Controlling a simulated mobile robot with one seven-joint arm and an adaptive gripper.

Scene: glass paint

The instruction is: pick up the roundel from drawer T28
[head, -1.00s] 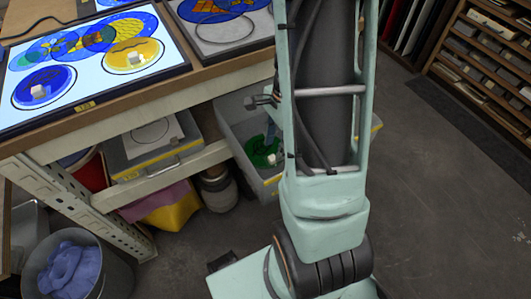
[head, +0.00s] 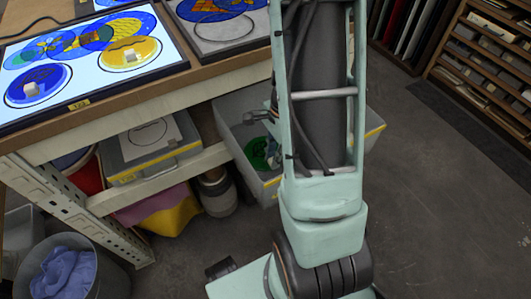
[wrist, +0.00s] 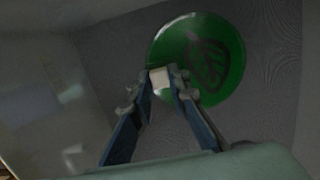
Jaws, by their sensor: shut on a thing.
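The roundel (wrist: 222,62) is a green glass disc with a dark leaf drawing and a pale block-shaped knob (wrist: 159,80). My gripper (wrist: 160,84) is shut on that knob in the wrist view. In the head view the green roundel (head: 258,153) shows inside the open grey drawer (head: 232,146), partly hidden behind my arm. My gripper's tips are hard to make out there. I cannot tell whether the disc touches the drawer bottom. The drawer's label is not readable.
A light table (head: 160,78) above holds several coloured roundels with pale knobs. A grey box with a yellow band (head: 150,165) sits left of the drawer. A bin with blue cloth (head: 62,275) stands at lower left. Shelves (head: 490,55) stand at right; the floor between is clear.

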